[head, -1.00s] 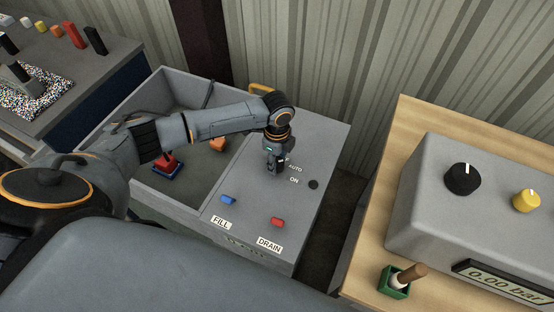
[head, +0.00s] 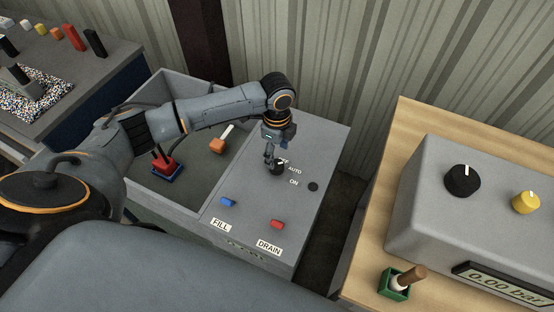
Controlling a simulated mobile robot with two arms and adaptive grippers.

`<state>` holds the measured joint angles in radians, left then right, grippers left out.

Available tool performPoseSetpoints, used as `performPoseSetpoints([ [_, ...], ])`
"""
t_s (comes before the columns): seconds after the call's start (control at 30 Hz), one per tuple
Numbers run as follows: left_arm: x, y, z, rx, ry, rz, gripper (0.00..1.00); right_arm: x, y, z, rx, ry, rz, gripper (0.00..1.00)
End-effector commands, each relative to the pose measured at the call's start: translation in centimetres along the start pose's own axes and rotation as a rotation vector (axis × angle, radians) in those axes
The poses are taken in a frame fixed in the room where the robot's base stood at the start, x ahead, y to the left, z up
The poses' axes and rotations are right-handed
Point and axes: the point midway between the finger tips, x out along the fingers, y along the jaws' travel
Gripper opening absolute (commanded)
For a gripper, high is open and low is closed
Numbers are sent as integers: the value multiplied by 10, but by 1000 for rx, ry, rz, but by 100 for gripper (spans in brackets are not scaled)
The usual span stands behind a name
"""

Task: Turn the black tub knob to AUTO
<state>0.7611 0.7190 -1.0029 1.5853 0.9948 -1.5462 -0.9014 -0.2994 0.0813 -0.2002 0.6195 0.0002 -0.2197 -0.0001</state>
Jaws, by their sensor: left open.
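The black tub knob (head: 278,168) sits on the grey tub's panel (head: 255,195), beside a partly hidden label, the AUTO label (head: 295,170) and the ON label (head: 294,182). A small light mark shows near the knob's upper right edge; its exact pointing is too small to tell. My left gripper (head: 269,158) is open, just above and slightly left of the knob, with nothing held. Its fingers partly overlap the knob's far left side in the picture, and I cannot tell whether they touch it. My right gripper is not in view.
A blue switch (head: 228,201) by FILL and a red one (head: 277,224) by DRAIN sit nearer on the panel. A dark round piece (head: 313,186) is right of ON. A grey box (head: 430,205) with knobs stands right.

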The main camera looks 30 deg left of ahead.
Motion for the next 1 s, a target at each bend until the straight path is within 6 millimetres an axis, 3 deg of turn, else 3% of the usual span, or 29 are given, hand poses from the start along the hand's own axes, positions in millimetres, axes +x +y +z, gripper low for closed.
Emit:
performPoseSetpoints([
  [0.13, -32, -1, 0, 2, 0, -3, 63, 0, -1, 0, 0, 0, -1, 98],
  [0.33, -55, 0, 0, 0, -1, 0, 63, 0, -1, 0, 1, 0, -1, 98],
  [1.0, -60, 0, 0, 1, -1, 1, 63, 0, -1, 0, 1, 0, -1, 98],
])
